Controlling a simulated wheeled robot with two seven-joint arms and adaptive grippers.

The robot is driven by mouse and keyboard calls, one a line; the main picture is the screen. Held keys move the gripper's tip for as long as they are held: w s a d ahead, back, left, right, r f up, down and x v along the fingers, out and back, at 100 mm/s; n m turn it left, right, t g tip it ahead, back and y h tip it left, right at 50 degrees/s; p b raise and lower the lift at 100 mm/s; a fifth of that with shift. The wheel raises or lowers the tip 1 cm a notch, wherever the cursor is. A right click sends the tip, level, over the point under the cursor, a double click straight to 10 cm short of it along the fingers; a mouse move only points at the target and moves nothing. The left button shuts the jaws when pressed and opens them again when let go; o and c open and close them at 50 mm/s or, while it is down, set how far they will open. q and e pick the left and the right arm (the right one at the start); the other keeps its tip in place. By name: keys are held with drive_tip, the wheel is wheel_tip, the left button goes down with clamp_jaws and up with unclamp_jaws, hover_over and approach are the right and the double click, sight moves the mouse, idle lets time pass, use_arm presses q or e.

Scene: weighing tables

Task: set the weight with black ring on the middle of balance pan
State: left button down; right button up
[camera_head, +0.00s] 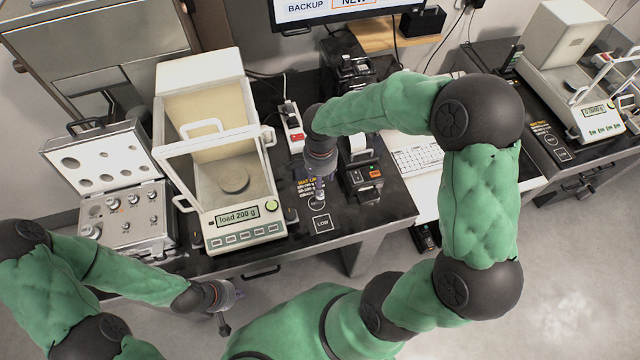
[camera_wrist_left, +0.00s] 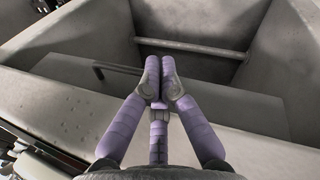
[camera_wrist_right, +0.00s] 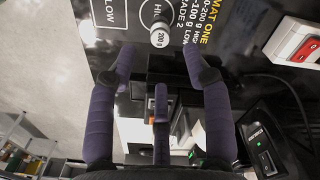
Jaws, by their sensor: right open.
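A small weight with a pale top marked 200 g (camera_wrist_right: 160,36) stands on the HIGH square of a black mat in the right wrist view; I cannot make out a ring on it. My right gripper (camera_head: 319,192) is over this mat, and its open fingers (camera_wrist_right: 158,75) are apart, near the weight but not around it. The round balance pan (camera_head: 234,179) is bare inside the white balance (camera_head: 199,75), whose display reads load 200 g. My left gripper (camera_head: 224,318) is shut and empty in front of the table; its fingertips (camera_wrist_left: 159,75) touch in the left wrist view.
An open weight case (camera_head: 112,190) with several metal weights stands left of the balance. A printer-like device (camera_head: 360,180) and a red-switched power strip (camera_head: 293,122) are near my right gripper. A keyboard (camera_head: 417,158) lies further right. A second balance (camera_head: 580,75) stands at the far right.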

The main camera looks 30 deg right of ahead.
use_arm(q)
drive_tip(key=shift+r+p, duration=0.45)
drive_tip(key=shift+r, duration=0.15)
use_arm(e)
drive_tip(key=shift+r, duration=2.4)
use_arm(q)
drive_tip(key=shift+s, duration=0.1)
